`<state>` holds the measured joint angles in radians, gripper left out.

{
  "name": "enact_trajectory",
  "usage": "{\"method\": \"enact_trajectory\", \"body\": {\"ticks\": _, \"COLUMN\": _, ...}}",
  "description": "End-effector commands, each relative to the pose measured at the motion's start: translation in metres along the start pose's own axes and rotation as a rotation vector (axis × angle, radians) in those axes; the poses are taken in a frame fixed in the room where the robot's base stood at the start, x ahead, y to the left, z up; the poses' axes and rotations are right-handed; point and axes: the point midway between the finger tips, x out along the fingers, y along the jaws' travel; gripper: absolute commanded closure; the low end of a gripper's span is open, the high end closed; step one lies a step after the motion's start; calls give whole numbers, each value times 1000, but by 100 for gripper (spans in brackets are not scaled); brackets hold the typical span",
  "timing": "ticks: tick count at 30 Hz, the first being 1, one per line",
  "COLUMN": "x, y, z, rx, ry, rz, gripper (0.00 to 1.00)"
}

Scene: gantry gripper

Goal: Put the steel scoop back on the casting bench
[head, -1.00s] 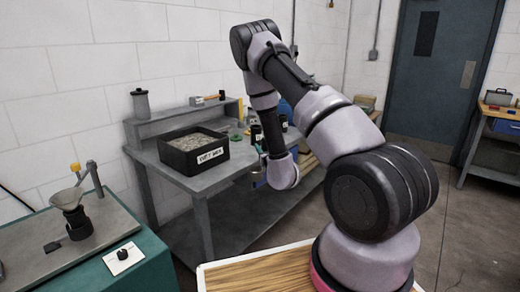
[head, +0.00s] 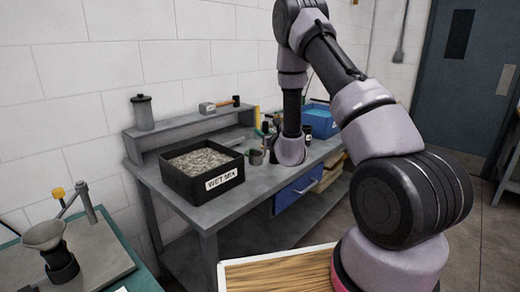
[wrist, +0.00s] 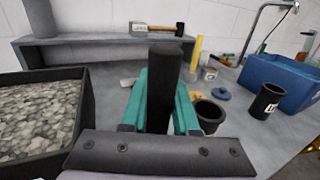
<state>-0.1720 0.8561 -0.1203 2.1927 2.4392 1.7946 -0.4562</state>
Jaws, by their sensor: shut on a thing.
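My gripper (wrist: 163,82) is shut on a dark upright handle (wrist: 165,62), seen between its teal fingers in the wrist view. This handle appears to be the steel scoop's. In the head view a small grey metal cup (head: 256,157), which looks like the scoop's bowl, shows beside my wrist. In the wrist view the lower part of the held thing is hidden behind the gripper's dark bar. The casting bench (head: 212,214) is grey with a raised back shelf. My gripper is over its worktop, right of the black tray; whether the scoop touches the bench cannot be told.
A black tray (head: 208,200) of gravel-like material stands left. A dark cup (wrist: 209,116), a black labelled cup (wrist: 266,101) and a blue bin (wrist: 280,80) stand right. A hammer (wrist: 158,29) lies on the back shelf.

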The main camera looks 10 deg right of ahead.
Motion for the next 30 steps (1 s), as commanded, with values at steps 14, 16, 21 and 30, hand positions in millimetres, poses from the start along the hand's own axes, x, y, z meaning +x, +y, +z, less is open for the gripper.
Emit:
{"method": "enact_trajectory", "body": {"ticks": 14, "x": 0, "y": 0, "z": -49, "rx": 0, "ry": -2, "rz": -1, "gripper": 100}}
{"method": "enact_trajectory", "body": {"ticks": 16, "x": 0, "y": 0, "z": -48, "rx": 0, "ry": -3, "rz": -1, "gripper": 100}}
{"method": "enact_trajectory", "body": {"ticks": 21, "x": 0, "y": 0, "z": -49, "rx": 0, "ry": -2, "rz": -1, "gripper": 100}}
{"method": "enact_trajectory", "body": {"ticks": 30, "x": 0, "y": 0, "z": -51, "rx": 0, "ry": -2, "rz": -1, "gripper": 42}}
